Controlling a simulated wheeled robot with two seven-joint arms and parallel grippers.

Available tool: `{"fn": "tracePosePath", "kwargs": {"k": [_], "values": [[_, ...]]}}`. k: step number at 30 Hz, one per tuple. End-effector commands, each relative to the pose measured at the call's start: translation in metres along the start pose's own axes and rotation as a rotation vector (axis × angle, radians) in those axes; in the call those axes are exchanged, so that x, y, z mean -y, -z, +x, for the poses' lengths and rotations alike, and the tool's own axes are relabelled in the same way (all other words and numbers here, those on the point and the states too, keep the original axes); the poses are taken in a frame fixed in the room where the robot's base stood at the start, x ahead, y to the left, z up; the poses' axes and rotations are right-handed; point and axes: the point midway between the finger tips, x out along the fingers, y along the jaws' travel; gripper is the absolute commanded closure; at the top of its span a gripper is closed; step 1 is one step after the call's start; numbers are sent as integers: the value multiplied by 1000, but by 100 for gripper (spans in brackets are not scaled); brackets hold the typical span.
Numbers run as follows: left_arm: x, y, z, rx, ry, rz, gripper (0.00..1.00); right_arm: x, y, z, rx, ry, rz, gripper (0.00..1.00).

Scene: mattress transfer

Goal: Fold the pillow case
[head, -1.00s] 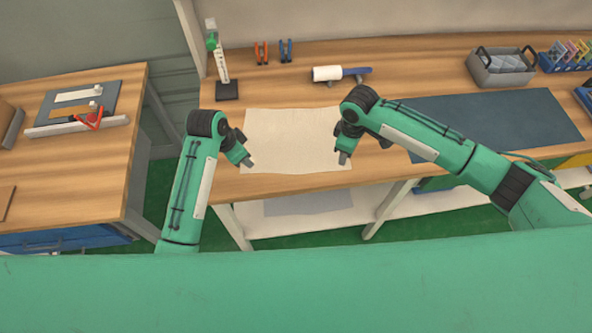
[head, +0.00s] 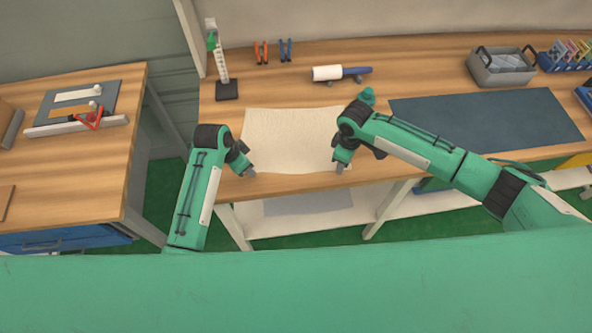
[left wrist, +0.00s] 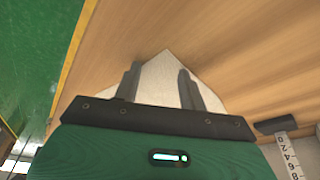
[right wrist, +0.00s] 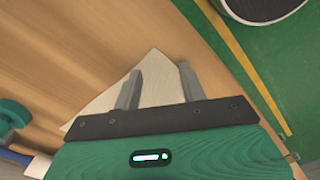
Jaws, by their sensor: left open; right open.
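The cream pillow case (head: 292,135) lies flat and spread out on the wooden table in the head view, close to its front edge. My left gripper (head: 251,174) is at its front left corner. In the left wrist view that corner (left wrist: 165,66) shows between the two open, empty fingers (left wrist: 159,80). My right gripper (head: 339,171) is at its front right corner. In the right wrist view that corner (right wrist: 152,62) shows between the open fingers (right wrist: 161,76). I cannot tell whether the fingertips touch the cloth.
A lint roller (head: 340,73), a ruler stand (head: 221,70) and two pliers (head: 273,51) stand behind the cloth. A dark mat (head: 490,120) and a grey caddy (head: 501,68) are on the right. Another table (head: 70,165) is on the left, across a gap.

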Motion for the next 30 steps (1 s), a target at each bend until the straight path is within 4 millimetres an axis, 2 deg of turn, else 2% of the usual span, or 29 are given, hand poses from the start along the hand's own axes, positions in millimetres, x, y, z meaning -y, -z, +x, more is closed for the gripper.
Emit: {"fn": "tracePosePath", "kwargs": {"k": [2,15,30], "values": [[0,0,0,1,-1,0,58,0,0,1,0,0,0,58],[0,0,0,1,-1,0,100,0,0,1,1,1,0,100],[0,0,-1,1,-1,0,100,0,0,0,1,1,0,100]]}}
